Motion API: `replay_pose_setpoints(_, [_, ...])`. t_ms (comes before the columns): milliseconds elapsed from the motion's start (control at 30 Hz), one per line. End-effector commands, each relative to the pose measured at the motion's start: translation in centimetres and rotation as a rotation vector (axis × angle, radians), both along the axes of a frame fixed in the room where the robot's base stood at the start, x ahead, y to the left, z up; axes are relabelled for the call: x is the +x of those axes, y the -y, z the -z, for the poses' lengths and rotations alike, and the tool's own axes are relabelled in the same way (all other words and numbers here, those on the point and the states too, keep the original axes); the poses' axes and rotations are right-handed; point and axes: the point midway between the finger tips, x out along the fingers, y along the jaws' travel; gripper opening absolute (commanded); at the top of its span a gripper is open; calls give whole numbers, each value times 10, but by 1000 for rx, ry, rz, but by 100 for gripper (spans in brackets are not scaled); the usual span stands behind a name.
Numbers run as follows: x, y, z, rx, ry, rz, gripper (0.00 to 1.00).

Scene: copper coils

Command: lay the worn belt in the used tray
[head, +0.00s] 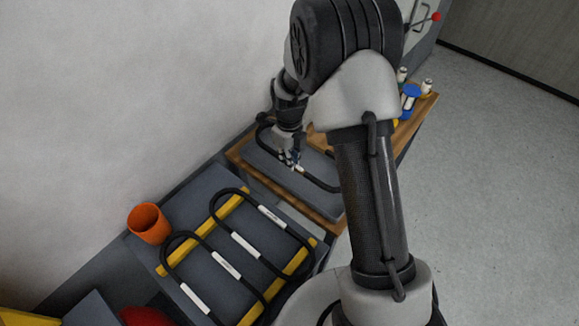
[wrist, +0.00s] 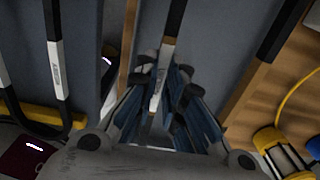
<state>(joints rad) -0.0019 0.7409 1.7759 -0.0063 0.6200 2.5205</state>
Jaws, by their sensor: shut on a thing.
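My gripper (head: 289,163) is shut on a belt, a black loop with white labelled sections. Its near side (head: 322,183) shows in the head view, and its labelled section (wrist: 157,86) lies between the fingers (wrist: 165,100) in the wrist view. The belt is over a flat grey tray (head: 263,157) on a wooden bench. Whether it touches the tray I cannot tell. My arm hides part of the tray and belt. Two similar black belts (head: 213,204) (head: 176,236) lie across yellow bars on a grey board at the front left.
An orange cup (head: 149,225) stands left of the yellow bars (head: 232,203). A blue spool (head: 411,95) and white spools (head: 427,87) stand at the bench's far end. A pale wall (head: 120,90) runs close along the left. Open floor (head: 490,190) lies to the right.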

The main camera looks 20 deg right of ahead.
Motion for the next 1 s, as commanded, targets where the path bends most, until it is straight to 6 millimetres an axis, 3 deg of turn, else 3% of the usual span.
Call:
replay_pose_setpoints(233, [-1, 0, 37, 0, -4, 0, 0])
replay_pose_setpoints(967, [0, 0, 48, 0, -1, 0, 0])
replay_pose_setpoints(1000, [0, 0, 48, 0, -1, 0, 10])
